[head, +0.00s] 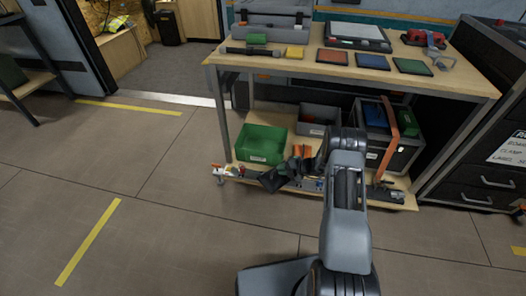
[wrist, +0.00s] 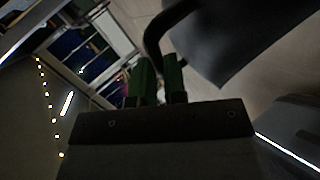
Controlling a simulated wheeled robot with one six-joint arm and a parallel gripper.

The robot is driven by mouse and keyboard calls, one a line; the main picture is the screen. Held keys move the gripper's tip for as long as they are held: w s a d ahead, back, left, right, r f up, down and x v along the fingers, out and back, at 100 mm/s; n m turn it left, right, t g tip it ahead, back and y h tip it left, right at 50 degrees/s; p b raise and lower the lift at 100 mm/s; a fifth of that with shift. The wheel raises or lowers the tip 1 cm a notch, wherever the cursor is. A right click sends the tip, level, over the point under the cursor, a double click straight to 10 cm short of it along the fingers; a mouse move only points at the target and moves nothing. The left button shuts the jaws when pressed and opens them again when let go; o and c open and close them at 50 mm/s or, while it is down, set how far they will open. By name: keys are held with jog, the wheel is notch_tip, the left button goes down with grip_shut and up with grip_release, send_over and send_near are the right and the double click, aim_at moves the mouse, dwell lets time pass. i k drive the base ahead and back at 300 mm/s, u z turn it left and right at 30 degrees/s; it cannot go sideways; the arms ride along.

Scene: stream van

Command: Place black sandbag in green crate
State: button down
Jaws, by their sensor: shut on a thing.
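The green crate (head: 262,157) stands on the lower shelf of the workbench, at its left end, with its open top up. My gripper (wrist: 160,80) is shut on the black sandbag (head: 272,180); the fingers close on its black strap loop (wrist: 153,38). In the head view the sandbag hangs in front of the shelf edge, just below and right of the crate and outside it. The bag body also shows in the wrist view (wrist: 235,40), large and dark. My fingertips are hard to make out in the head view.
A grey bin (head: 318,114) and a black case (head: 373,158) with an orange strap (head: 391,115) stand right of the crate on the lower shelf. The bench top (head: 270,66) overhangs the shelf. Small items line the shelf's front edge. The floor at left is clear.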

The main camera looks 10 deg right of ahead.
aim_at(262, 145)
jog(key=i, duration=0.95)
